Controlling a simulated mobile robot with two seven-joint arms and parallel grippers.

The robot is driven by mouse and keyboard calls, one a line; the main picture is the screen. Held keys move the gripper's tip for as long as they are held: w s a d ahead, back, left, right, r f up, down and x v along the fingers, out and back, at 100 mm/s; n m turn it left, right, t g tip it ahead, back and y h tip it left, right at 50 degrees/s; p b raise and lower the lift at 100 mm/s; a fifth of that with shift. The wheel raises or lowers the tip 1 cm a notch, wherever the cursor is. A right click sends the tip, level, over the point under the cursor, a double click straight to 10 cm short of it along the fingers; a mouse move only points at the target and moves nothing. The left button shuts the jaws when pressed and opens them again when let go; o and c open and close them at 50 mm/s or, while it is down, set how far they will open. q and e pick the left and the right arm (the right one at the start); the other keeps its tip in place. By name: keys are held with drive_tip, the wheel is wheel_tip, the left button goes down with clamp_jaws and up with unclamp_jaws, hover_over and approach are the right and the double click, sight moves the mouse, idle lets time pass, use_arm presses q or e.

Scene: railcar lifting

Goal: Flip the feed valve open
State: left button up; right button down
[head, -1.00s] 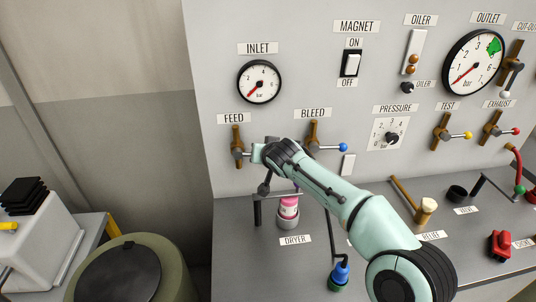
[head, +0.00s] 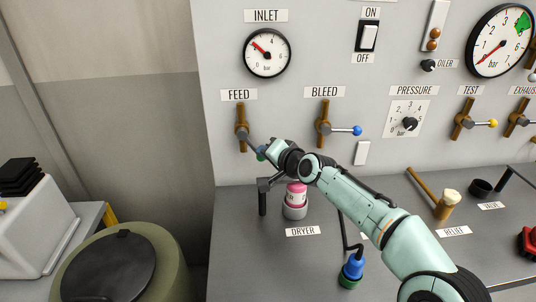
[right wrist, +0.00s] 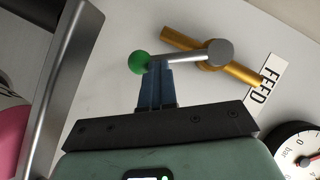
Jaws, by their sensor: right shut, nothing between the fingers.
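The feed valve (head: 241,124) is a brown-gold pipe piece on the grey panel under the FEED label, with a grey lever slanting down to the right. In the right wrist view the lever (right wrist: 182,56) ends in a green ball (right wrist: 138,62), and the gold pipe (right wrist: 181,40) lies behind it. My right gripper (head: 263,152) is at the lever's ball end, which it partly hides in the head view. In the right wrist view its shut fingertips (right wrist: 156,70) are right beside the ball and lever, with nothing between them; contact is unclear. My left gripper is out of view.
The inlet gauge (head: 267,52) above reads about 2. The bleed valve (head: 323,124) with a blue-ended lever is to the right. Below my right arm, a pink-and-white dryer canister (head: 296,194) and a black bracket (head: 262,197) stand on the grey bench (head: 235,260).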

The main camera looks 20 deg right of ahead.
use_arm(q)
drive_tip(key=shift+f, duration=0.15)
use_arm(e)
drive_tip(key=shift+a+f, duration=0.2)
drive_tip(key=shift+f, duration=0.3)
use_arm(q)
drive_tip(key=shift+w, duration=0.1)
use_arm(e)
drive_tip(key=shift+f, duration=0.25)
use_arm(q)
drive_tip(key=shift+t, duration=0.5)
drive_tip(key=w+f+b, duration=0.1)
drive_tip(key=b, duration=0.1)
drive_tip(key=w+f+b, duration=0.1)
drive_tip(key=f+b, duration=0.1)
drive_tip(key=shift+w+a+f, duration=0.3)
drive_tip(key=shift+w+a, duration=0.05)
use_arm(e)
drive_tip(key=v, duration=1.3)
drive_tip(key=shift+r, duration=0.5)
drive_tip(key=shift+s+a, duration=0.1)
drive_tip(key=shift+s, duration=0.05)
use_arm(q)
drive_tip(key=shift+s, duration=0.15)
